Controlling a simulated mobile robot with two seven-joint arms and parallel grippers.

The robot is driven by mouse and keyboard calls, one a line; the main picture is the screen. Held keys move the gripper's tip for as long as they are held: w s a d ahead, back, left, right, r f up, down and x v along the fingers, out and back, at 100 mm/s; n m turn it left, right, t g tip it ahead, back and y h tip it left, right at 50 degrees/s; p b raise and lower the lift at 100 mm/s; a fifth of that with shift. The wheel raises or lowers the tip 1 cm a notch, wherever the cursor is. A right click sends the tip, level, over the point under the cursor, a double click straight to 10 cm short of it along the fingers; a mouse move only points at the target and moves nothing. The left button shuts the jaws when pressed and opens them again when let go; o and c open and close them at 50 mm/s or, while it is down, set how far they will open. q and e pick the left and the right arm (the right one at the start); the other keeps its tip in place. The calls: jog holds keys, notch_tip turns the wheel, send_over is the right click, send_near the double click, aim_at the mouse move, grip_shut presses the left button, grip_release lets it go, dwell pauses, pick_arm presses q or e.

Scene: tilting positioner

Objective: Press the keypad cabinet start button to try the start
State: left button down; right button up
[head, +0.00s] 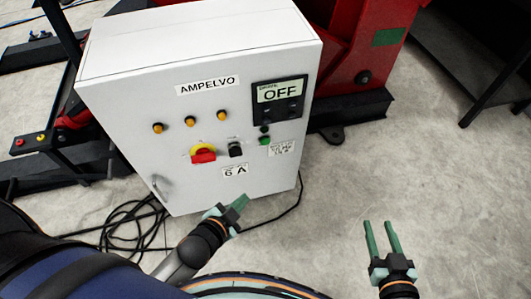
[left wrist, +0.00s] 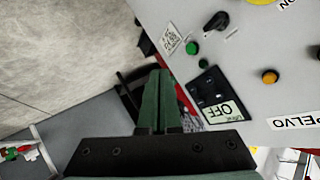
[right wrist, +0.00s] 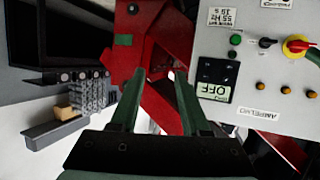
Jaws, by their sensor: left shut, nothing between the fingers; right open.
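The white cabinet (head: 130,95) stands ahead, its front labelled AMPELVO. Its dark keypad panel (head: 278,112) reads OFF. Below the panel is a green button (head: 264,141), with a smaller dark green one (head: 264,129) just above it. The green button also shows in the left wrist view (left wrist: 193,48) and the right wrist view (right wrist: 236,40). No readable label marks either as start. My left gripper (head: 243,199) is shut and empty, low by the cabinet's bottom edge, below the buttons. My right gripper (head: 381,224) is open and empty, right of the cabinet, over the floor.
A red-and-yellow rotary switch (head: 203,153) and a black selector knob (head: 235,149) sit left of the green button. Several amber lamps (head: 190,121) are above. Black cables (head: 130,223) lie at lower left. Red machinery (head: 365,45) stands behind; the floor at right (head: 440,190) is clear.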

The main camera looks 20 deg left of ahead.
aim_at(265, 142)
pick_arm(q)
jog(key=w+d+f+m+t+h+b, duration=0.1)
jog(key=w+d+f+m+t+b, duration=0.1)
jog(key=w+m+b, duration=0.4)
jog(key=w+d+f+m+t+h+b, duration=0.1)
jog(key=w+f+m+t+b, duration=0.3)
jog(key=m+b, duration=1)
jog(key=w+d+b, duration=0.1)
jog(key=w, duration=0.2)
jog(key=shift+w+d+f+m+t+h+b, duration=0.15)
jog(key=shift+w+f+m+t+h+b, duration=0.15)
jog(key=shift+f+t+b, duration=0.1)
pick_arm(e)
jog(key=s+a+r+n+t+y, duration=0.2)
jog(key=r+n+t+y, duration=0.2)
jog(key=r+y, duration=0.1)
jog(key=s+a+r+n+t+y, duration=0.1)
jog(key=s+r+n+t+y, duration=0.1)
jog(key=r+n+t+y, duration=0.2)
notch_tip(265, 142, up, 2)
jog(key=y, duration=0.3)
jog(key=shift+s+a+r+n, duration=0.15)
jog(key=shift+s+a+n, duration=0.15)
jog(key=shift+s+a, duration=0.05)
pick_arm(q)
jog(key=shift+w, duration=0.1)
jog(key=w+a, duration=0.5)
jog(key=w, duration=0.2)
pick_arm(e)
jog(key=shift+f, duration=0.35)
